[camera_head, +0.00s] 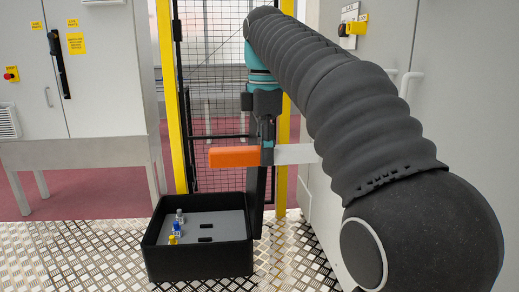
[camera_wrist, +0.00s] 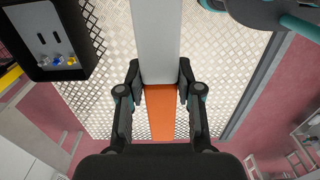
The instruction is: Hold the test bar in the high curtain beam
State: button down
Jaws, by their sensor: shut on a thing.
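The test bar has an orange end (camera_head: 234,157) and a pale grey end (camera_head: 295,154). My gripper (camera_head: 267,152) is shut on it near where the two colours meet. In the head view the bar lies about level, orange to the left, above the black bin. In the wrist view the grey part (camera_wrist: 155,40) runs up the picture and the orange part (camera_wrist: 161,108) runs down between my fingers (camera_wrist: 159,82). Yellow posts (camera_head: 168,95) frame the mesh opening behind. No beam shows, and I cannot tell which post carries the curtain.
A black bin (camera_head: 200,262) with small blue, yellow and pale-topped items stands on the checker-plate floor (camera_head: 85,255). Grey cabinets (camera_head: 105,75) stand at left. A grey cabinet wall (camera_head: 465,110) with handles stands close on the right, near the bar's grey end in the picture.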

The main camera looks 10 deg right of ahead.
jog(key=d, duration=1.4)
jog(key=shift+d, duration=0.3)
dwell(1.6)
jog(key=shift+a, duration=6.05)
